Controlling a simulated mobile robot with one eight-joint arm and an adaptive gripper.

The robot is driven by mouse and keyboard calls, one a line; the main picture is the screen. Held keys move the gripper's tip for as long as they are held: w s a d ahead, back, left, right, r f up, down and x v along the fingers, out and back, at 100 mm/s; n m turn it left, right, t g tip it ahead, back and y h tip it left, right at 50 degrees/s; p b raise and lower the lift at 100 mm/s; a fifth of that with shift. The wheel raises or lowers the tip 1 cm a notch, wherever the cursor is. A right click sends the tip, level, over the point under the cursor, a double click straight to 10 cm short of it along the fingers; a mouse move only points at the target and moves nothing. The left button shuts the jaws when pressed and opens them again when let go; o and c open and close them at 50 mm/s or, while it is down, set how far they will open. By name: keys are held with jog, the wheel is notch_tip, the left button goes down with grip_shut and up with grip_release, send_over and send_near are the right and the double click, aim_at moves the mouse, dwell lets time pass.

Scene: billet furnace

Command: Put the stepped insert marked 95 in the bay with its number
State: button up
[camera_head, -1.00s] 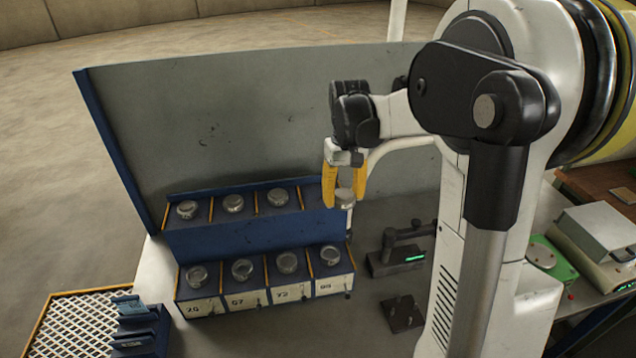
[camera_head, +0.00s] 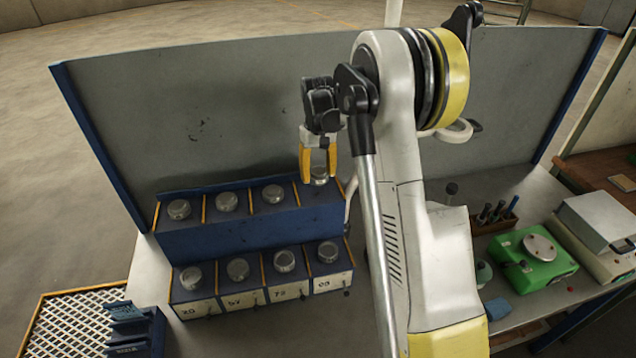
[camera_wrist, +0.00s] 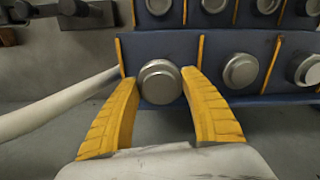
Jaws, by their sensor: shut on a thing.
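My gripper (camera_head: 318,180) is shut on a round silvery stepped insert (camera_head: 320,174), held over the right end of the rack's upper row. The insert also shows between the yellow fingers in the wrist view (camera_wrist: 160,82); no number on it is readable. I cannot tell if it touches the bay below. The dark blue rack (camera_head: 225,240) has two stepped rows of bays with yellow dividers. The upper row holds 3 other inserts; each lower bay holds one. Lower labels look like 20, 57, 73 and a blurred one (camera_head: 328,282), perhaps 95. Upper labels are not visible.
A grey panel (camera_head: 210,110) stands behind the rack. A white mesh tray (camera_head: 70,320) and a blue holder (camera_head: 135,330) are at lower left. A green scale (camera_head: 530,260) and a grey box (camera_head: 600,220) are at right. A white tube runs beside the rack's right end.

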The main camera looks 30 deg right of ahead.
aim_at(318, 190)
jog(key=shift+w+f, duration=0.1)
jog(key=shift+f, duration=1.95)
jog(key=shift+f, duration=0.1)
jog(key=o, duration=1.4)
jog(key=shift+c, duration=0.2)
